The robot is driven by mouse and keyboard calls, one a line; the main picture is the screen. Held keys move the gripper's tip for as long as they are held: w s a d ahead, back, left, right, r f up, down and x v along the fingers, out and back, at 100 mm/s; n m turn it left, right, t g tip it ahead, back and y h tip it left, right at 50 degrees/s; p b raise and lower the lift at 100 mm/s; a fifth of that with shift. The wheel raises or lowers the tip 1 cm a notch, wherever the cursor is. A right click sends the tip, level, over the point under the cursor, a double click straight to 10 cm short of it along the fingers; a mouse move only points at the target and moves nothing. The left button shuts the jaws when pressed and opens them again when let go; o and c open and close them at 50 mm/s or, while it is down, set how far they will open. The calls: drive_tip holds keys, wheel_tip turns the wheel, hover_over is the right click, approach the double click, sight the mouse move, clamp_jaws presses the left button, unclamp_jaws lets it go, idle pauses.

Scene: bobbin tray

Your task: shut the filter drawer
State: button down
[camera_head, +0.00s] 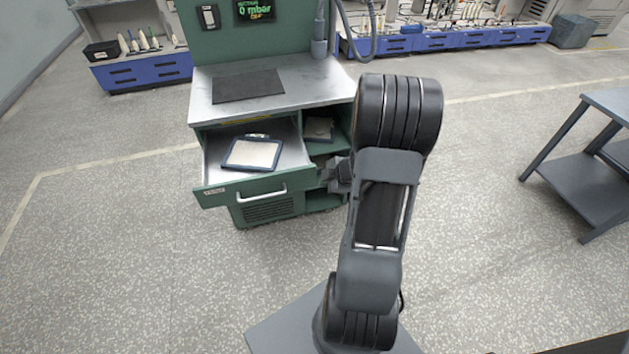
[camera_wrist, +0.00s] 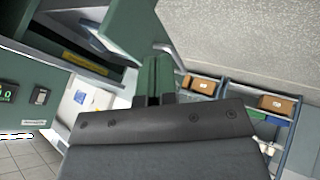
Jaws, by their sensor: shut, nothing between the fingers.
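The filter drawer (camera_head: 243,190) is pulled out from the front of a green cabinet (camera_head: 199,138) in the head view. Its front carries a pale bar handle (camera_head: 262,194). A blue-framed filter (camera_head: 252,153) lies inside the drawer. My gripper (camera_head: 333,174) is shut and empty, just right of the drawer front's right end in the head view. My arm partly hides it, and I cannot tell whether it touches the drawer or cabinet. In the wrist view my gripper (camera_wrist: 158,78) points away from the camera, with green cabinet panels at upper left.
A steel worktop (camera_head: 310,85) with a dark mat (camera_head: 248,85) tops the cabinet. An open compartment right of the drawer holds another filter (camera_head: 319,129). A grey table (camera_head: 595,160) stands at right, blue-fronted benches (camera_head: 440,42) behind. Floor before the drawer is clear.

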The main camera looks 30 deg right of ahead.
drive_tip(key=b, duration=0.4)
approach(303, 184)
wheel_tip(303, 184, down, 5)
drive_tip(key=a, duration=0.2)
drive_tip(key=shift+w+d+r+p, duration=0.15)
drive_tip(key=shift+w+d+p, duration=0.15)
drive_tip(key=shift+w, duration=0.45)
drive_tip(key=shift+w+d+r+p, duration=0.2)
drive_tip(key=shift+w+p, duration=0.15)
drive_tip(key=shift+w, duration=0.4)
drive_tip(key=shift+w, duration=0.1)
